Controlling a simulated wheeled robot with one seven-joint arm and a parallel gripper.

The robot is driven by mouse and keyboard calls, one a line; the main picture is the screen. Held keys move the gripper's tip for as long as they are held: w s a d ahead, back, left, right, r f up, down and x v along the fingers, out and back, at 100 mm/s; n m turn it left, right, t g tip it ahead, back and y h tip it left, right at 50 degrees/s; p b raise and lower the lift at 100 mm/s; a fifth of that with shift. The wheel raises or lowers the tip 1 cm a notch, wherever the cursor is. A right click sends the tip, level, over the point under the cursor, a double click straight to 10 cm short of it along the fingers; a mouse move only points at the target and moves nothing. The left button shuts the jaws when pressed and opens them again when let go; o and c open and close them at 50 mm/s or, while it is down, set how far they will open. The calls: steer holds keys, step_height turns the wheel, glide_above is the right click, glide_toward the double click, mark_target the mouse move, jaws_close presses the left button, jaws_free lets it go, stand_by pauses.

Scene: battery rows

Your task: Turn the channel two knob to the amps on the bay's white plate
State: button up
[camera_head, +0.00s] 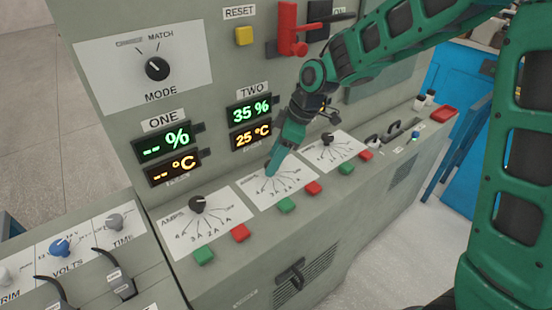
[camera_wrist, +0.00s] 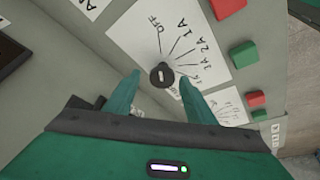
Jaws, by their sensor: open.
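The channel two knob (camera_wrist: 162,74) is black and round with a short pale mark, at the root of a fan of lines on a white dial plate (camera_wrist: 140,38). The plate reads OFF, 1A, 2A, 3A and a partly covered last label. My gripper (camera_wrist: 160,78) is open, with one green fingertip on either side of the knob. I cannot tell whether they touch it. In the head view my gripper (camera_head: 271,170) comes down over the middle dial plate (camera_head: 290,185) and mostly hides the knob. The bay's white plate with the amps is not identifiable.
Similar black knobs stand on the left dial (camera_head: 197,204) and right dial (camera_head: 327,139). Green and red buttons (camera_head: 313,188) line the shelf's front. Display TWO (camera_head: 249,112) reads 35 % and 25 °C; display ONE (camera_head: 163,143) shows dashes. A red lever (camera_head: 288,28) juts out above.

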steer(key=shift+a+f, duration=0.1)
steer(key=shift+f, duration=0.1)
steer(key=c, duration=1)
steer(key=shift+w, duration=0.1)
